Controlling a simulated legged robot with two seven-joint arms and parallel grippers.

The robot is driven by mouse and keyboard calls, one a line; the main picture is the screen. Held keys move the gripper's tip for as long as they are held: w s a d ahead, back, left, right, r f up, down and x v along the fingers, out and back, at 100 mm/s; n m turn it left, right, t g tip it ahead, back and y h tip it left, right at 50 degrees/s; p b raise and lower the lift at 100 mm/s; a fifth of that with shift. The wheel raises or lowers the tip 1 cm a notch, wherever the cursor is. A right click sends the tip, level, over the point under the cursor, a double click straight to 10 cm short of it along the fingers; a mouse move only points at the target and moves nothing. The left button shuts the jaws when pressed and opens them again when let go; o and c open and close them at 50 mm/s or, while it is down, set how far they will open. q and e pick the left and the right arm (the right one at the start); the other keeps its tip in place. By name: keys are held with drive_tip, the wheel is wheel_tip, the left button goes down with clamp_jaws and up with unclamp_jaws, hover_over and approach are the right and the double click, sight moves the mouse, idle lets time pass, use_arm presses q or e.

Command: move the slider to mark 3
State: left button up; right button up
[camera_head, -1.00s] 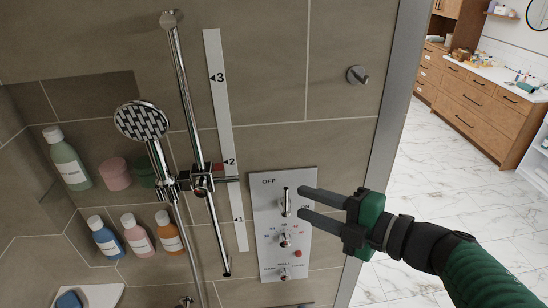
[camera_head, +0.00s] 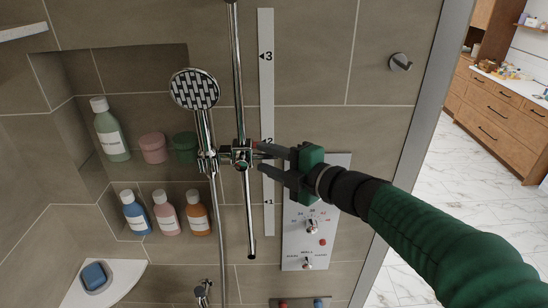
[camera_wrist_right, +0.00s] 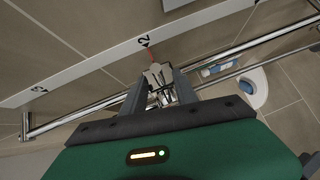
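The slider (camera_head: 240,154) is a chrome holder on the vertical shower rail (camera_head: 237,70). It carries the hand shower (camera_head: 195,90), and its red pointer is close to mark 2. The white scale strip (camera_head: 267,100) stands right of the rail, with mark 3 (camera_head: 266,57) near its top. My right gripper (camera_head: 260,158) is at the slider's right side, its fingers apart. In the right wrist view, the fingers (camera_wrist_right: 157,88) stand on both sides of the slider's chrome end (camera_wrist_right: 160,76); I cannot tell if they touch it. My left gripper is not in view.
A control panel (camera_head: 293,237) with switches is partly behind my right arm. A niche at left holds several bottles and jars (camera_head: 153,148). A hook (camera_head: 400,62) sits on the wall at upper right. The rail above the slider is clear.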

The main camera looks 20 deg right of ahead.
drive_tip(key=shift+a, duration=0.55)
drive_tip(key=shift+c, duration=0.7)
drive_tip(key=shift+w+d+f, duration=0.15)
drive_tip(key=shift+d, duration=0.75)
drive_tip(key=c, duration=0.5)
drive_tip(key=shift+w+d, duration=0.1)
drive_tip(key=shift+d, duration=0.35)
clamp_jaws()
drive_tip(key=shift+a, duration=0.45)
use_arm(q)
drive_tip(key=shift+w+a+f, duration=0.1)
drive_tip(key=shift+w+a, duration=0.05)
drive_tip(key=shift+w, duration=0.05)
use_arm(e)
drive_tip(key=shift+d+r, duration=0.2)
